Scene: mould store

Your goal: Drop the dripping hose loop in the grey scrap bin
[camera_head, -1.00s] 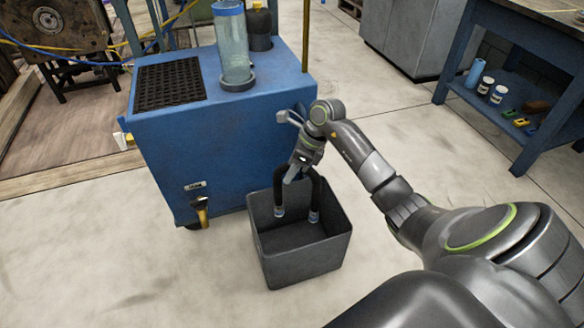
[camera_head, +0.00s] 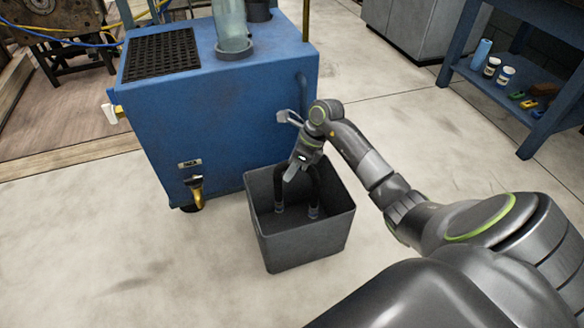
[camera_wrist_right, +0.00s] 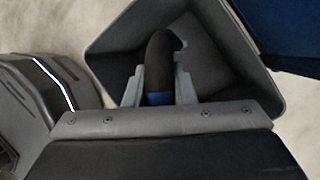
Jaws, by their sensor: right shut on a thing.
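The hose loop (camera_head: 315,188) is a black bent tube with pale blue-grey ends that hang down inside the bin. The grey scrap bin (camera_head: 305,250) is an open square tub on the floor in front of the blue machine. My right gripper (camera_head: 295,170) is shut on the hose loop above the bin's opening. In the right wrist view the black hose (camera_wrist_right: 159,65) sits between the two fingers of the right gripper (camera_wrist_right: 159,88), with the bin (camera_wrist_right: 115,40) below. A blue band shows on the hose there. My left gripper is not in view.
The blue machine (camera_head: 235,120) with a black grate (camera_head: 160,55), a clear cylinder (camera_head: 231,25) and a brass tap (camera_head: 196,190) stands right behind the bin. A blue shelf bench (camera_head: 500,90) stands at the right. The floor left of the bin is clear.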

